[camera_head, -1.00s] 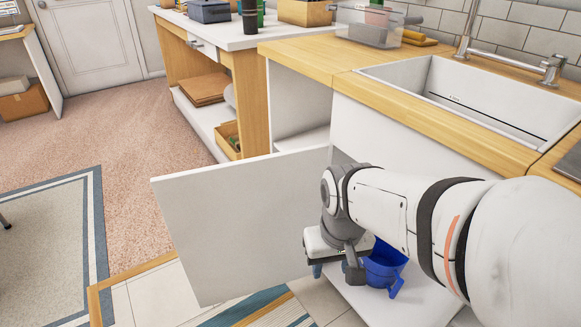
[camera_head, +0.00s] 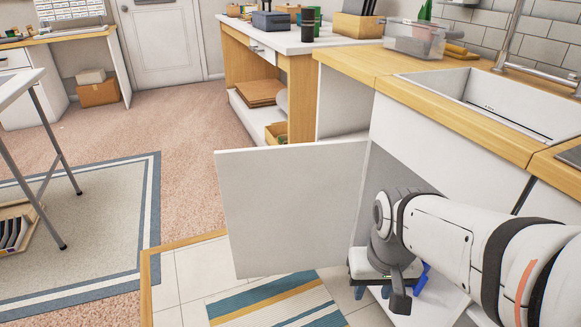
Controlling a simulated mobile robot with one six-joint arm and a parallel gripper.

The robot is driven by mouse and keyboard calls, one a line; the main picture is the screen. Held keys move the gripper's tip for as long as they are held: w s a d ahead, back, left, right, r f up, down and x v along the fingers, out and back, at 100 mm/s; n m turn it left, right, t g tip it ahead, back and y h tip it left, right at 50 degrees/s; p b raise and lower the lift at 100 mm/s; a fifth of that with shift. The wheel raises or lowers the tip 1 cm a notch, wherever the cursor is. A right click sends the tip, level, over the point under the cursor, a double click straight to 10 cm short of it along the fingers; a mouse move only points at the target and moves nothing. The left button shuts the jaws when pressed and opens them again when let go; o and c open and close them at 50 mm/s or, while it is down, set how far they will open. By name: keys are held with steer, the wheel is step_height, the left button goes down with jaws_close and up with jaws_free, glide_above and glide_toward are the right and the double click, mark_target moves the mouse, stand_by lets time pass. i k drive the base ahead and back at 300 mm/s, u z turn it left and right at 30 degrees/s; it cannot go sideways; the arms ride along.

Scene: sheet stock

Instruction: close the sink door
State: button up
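The sink door (camera_head: 290,208) is a flat white panel standing wide open, swung out to the left from the cabinet under the sink (camera_head: 510,105). My gripper (camera_head: 380,285) is low, just right of the door's lower hinge-side part, in front of the open cabinet. A blue container (camera_head: 421,279) in the cabinet is mostly hidden behind my wrist.
A striped mat (camera_head: 275,303) lies on the tiles below the door. A workbench (camera_head: 301,95) stands behind, and a table leg (camera_head: 45,200) and grey rug (camera_head: 95,235) are at left. The carpet (camera_head: 180,125) between is clear.

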mark_target(288, 208)
steer(key=u, duration=1.65)
steer(key=i, duration=3.4)
steer(key=z, duration=4.35)
